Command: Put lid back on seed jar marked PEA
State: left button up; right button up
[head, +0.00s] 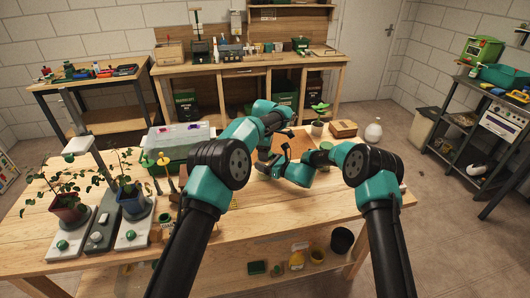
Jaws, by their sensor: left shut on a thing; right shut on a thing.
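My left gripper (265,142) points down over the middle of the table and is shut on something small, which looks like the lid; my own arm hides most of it. My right gripper (275,163) reaches in from the right, just below the left one, and is shut on what looks like the seed jar, also mostly hidden. The two grippers are close together. I cannot read a PEA mark, and cannot tell whether lid and jar touch. Another green round-topped item (326,146) stands right of the grippers, partly behind my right arm.
On the wooden table (375,212), a clear-covered seedling tray (178,138) and potted plants (68,207) stand at the left. A small potted seedling (318,127), a brown box (343,129) and a white bottle (373,131) stand beyond my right arm. The front right tabletop is clear.

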pick_arm(q)
jog(key=m, duration=1)
jog(key=o, duration=1)
jog(key=shift+r, duration=2.25)
jog(key=shift+r, duration=0.1)
jog(key=shift+c, duration=0.3)
